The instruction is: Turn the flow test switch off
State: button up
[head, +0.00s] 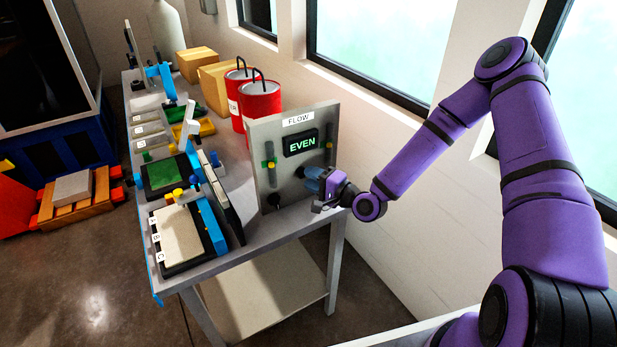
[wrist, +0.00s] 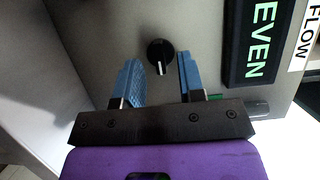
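A grey upright panel labelled FLOW (head: 262,130) stands at the near right end of the bench. Its dark display (head: 301,142) reads EVEN in green and also shows in the wrist view (wrist: 262,40). My gripper (head: 312,178) is in front of the panel's right part. In the wrist view my gripper (wrist: 160,78) has its blue fingers apart, with the knob just beyond the gap. I cannot tell if they touch the panel.
A second black knob (head: 273,200) is low on the panel's left. Two red cans (head: 262,101) stand behind the panel. Several trays and a framed stand (head: 182,235) fill the bench to the left. The wall and windows are close on the right.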

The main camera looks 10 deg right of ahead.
jog(key=shift+w+a, duration=0.45)
jog(key=shift+w, duration=0.05)
grip_shut()
jog(key=shift+r, duration=0.1)
jog(key=shift+s+a+r+n+g+h, duration=0.15)
jog(key=shift+n+h, duration=1.05)
jog(key=shift+n, duration=1.05)
jog(key=shift+w+a+r+n+g+h, duration=0.1)
jog(key=shift+a+n+g+h, duration=0.1)
jog(key=shift+n+h, duration=1.5)
jog(key=shift+s+a+r+n+g+h, duration=0.15)
jog(key=shift+n+h, duration=0.55)
jog(key=shift+n, duration=2.05)
jog(key=shift+w+d+f, duration=0.1)
jog(key=shift+f, duration=0.05)
